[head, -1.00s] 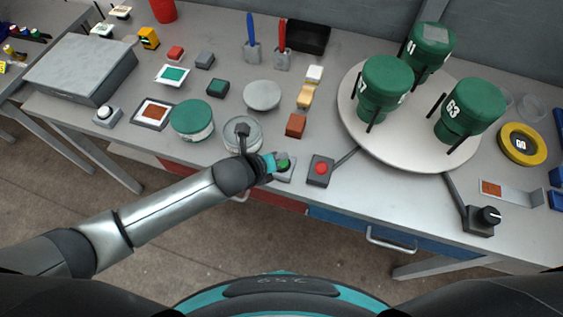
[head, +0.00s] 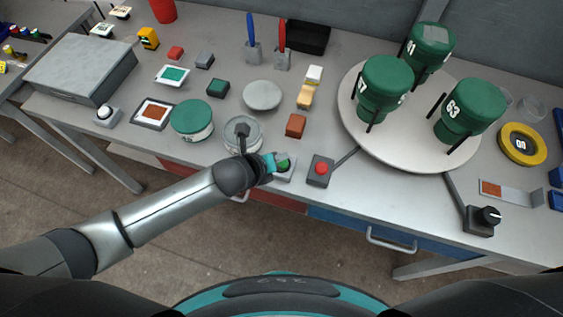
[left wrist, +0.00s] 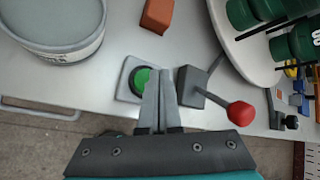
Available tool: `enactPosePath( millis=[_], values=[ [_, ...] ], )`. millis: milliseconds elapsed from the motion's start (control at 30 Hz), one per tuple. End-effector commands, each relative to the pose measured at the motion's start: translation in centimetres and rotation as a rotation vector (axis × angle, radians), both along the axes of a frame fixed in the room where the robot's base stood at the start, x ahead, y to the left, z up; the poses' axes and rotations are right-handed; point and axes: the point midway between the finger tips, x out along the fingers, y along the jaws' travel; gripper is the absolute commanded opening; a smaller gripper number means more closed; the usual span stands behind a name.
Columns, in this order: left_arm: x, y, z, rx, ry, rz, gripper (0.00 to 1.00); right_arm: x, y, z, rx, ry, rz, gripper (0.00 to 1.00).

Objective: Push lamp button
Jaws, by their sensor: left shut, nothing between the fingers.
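A green button (head: 284,161) sits on a light grey plate near the front edge of the bench. In the left wrist view the green button (left wrist: 141,79) is partly covered by my fingers. My left gripper (head: 272,162) is shut and empty. In the left wrist view its closed fingertips (left wrist: 159,72) overlap the right side of the green button; I cannot tell whether they touch it. A white button (head: 105,112) on a grey base is at the far left. No label shows which one is the lamp button.
A round turntable (head: 401,153) with green canisters is at the right, and a black-knobbed box (head: 482,218) near the front right. Clear jar (head: 256,138) and green-lidded tin (head: 192,119) stand close to my left arm. A brown block (head: 296,125) lies behind.

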Motion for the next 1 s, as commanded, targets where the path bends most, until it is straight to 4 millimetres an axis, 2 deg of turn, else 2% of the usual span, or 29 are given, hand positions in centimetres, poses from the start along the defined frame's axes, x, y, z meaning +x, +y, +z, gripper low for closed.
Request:
enactPosePath(
  millis=[1000],
  values=[
    [0.02, -0.01, -0.91, 0.0, 0.0, 0.0, 0.0, -0.04, 0.04, -0.38, 0.001, 0.0, 0.0, 0.0]
  ],
)
